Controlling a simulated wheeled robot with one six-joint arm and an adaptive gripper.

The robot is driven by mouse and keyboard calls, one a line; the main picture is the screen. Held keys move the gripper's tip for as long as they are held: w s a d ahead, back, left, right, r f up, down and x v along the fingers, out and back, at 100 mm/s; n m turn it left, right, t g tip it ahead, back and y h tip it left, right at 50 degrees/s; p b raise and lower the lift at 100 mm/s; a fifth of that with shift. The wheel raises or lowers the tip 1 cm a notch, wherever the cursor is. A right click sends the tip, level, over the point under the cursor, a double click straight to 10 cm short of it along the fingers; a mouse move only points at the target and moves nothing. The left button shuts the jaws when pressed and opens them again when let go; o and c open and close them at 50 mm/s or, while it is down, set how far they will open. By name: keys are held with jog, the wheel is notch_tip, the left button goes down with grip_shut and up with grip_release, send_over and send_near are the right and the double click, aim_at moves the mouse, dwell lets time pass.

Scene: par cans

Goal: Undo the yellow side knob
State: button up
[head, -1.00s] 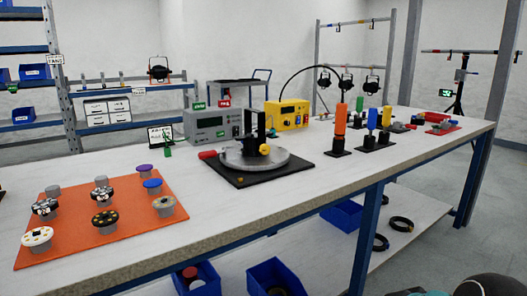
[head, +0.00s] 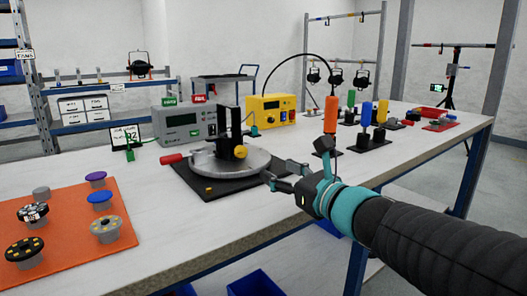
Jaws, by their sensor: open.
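The yellow side knob (head: 240,152) sits on the black upright post (head: 229,128) of a fixture with a round grey plate (head: 205,165). A red handle (head: 172,160) sticks out of the fixture on the left. My gripper (head: 277,176) is at the right of the fixture, by the right edge of its black base (head: 215,190). Its jaws are open and empty, and it is apart from the knob. A small yellow piece (head: 208,189) shows at the front of the base.
An orange mat (head: 70,262) with several capped pucks lies at front left. Grey and yellow power boxes (head: 272,112) stand behind the fixture. An orange-handled tool (head: 331,115) and other coloured-handled tools stand beyond my gripper. The front strip of bench is clear.

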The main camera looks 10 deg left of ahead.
aim_at(242, 153)
jog(key=shift+w+a, duration=0.25)
jog(key=shift+w, duration=0.05)
jog(key=x, duration=1.3)
jog(key=shift+s+a, duration=0.1)
jog(key=shift+a, duration=0.05)
grip_shut()
